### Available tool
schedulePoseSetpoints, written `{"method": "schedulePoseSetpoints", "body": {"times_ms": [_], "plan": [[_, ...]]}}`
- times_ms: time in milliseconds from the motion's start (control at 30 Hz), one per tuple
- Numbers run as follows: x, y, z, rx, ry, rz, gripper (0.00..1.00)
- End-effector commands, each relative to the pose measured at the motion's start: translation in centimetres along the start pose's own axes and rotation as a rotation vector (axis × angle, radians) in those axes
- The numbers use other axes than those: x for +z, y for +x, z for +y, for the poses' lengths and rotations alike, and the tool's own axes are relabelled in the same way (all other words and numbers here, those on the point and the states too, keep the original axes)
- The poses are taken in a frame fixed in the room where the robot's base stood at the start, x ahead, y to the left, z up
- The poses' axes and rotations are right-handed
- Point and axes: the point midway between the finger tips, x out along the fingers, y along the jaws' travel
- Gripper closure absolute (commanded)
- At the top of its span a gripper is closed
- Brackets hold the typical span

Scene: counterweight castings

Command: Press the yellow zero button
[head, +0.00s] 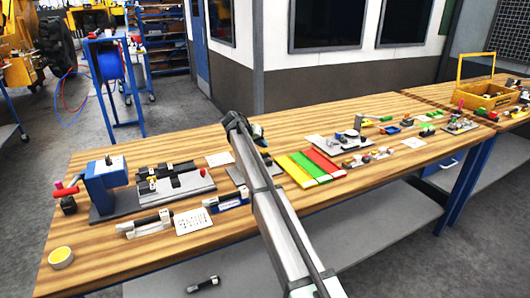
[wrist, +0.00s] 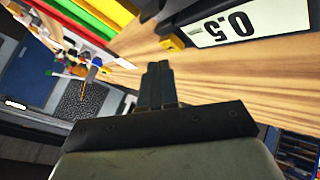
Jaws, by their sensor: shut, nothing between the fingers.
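My gripper (wrist: 158,68) is shut and empty, its two dark fingers side by side in the wrist view. A dark device with a pale display (wrist: 250,20) reading 0.5, upside down in the picture, lies just beyond the fingertips to the upper right. A small yellow part (wrist: 171,28) sits at the device's near left edge; it looks like the yellow button. A gap shows between the fingertips and this part, and I cannot tell their height difference. In the head view my arm covers much of this area, and I cannot make out the yellow button or the fingers.
Green, yellow and red strips (head: 311,167) lie right of my arm on the wooden table (head: 345,117). A round yellow-topped item (head: 61,257) lies at the front left corner. Several small parts lie farther right.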

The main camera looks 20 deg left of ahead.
Motion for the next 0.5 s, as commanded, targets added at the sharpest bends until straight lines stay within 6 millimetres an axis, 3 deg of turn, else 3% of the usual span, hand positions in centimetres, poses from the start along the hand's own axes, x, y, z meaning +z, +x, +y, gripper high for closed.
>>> {"method": "schedulePoseSetpoints", "body": {"times_ms": [33,500], "plan": [[0.5,0.6,-0.5,-0.003,0.003,-0.006,1.00],[-1.6,-2.2,1.6,0.001,0.002,-0.005,1.00]]}}
